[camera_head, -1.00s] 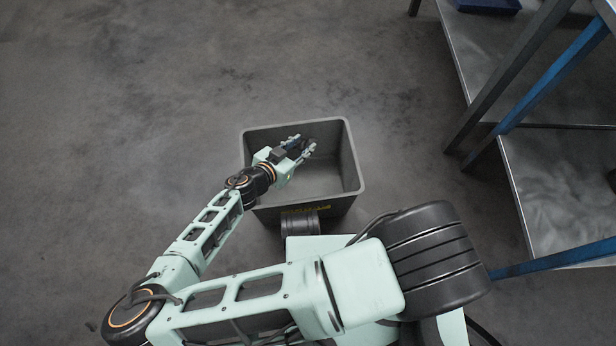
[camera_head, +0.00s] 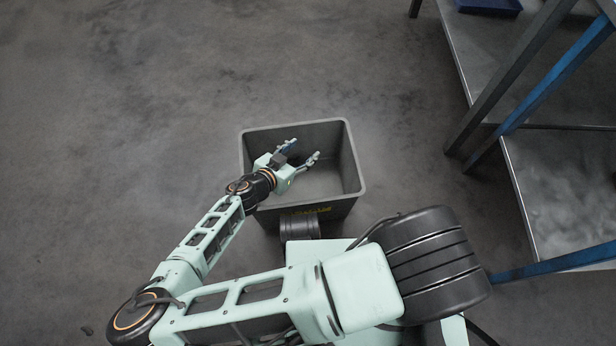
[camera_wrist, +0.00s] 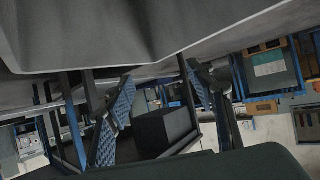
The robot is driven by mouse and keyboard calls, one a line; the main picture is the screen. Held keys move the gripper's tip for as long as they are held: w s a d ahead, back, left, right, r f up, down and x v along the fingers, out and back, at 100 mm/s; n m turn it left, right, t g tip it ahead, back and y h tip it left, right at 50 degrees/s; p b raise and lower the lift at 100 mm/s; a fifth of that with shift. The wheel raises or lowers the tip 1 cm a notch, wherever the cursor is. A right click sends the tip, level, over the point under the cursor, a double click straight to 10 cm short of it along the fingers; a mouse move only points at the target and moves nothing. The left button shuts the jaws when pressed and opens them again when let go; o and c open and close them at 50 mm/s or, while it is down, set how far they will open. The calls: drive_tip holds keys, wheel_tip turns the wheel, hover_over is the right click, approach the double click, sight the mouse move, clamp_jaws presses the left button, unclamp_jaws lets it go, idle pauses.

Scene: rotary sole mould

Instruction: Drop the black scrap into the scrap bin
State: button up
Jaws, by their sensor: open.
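The grey scrap bin (camera_head: 352,165) stands on the floor in the middle of the head view, with yellow lettering on its near side. My gripper (camera_head: 304,148) is over the bin's opening, its two fingers spread wide apart. In the head view I see no black scrap between the fingertips. The bin floor right of the gripper looks bare; the part under the gripper is hidden. In the wrist view the fingers (camera_wrist: 160,103) are apart, and a dark block shows between them; I cannot tell whether it is the scrap or something behind.
A metal table (camera_head: 560,180) with dark and blue legs stands at the right. A blue tray (camera_head: 488,6) is at the top right. The concrete floor left of and beyond the bin is clear. The bin's wall fills the top of the wrist view.

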wheel_tip(320, 180, up, 10)
idle(0.5)
idle(0.4)
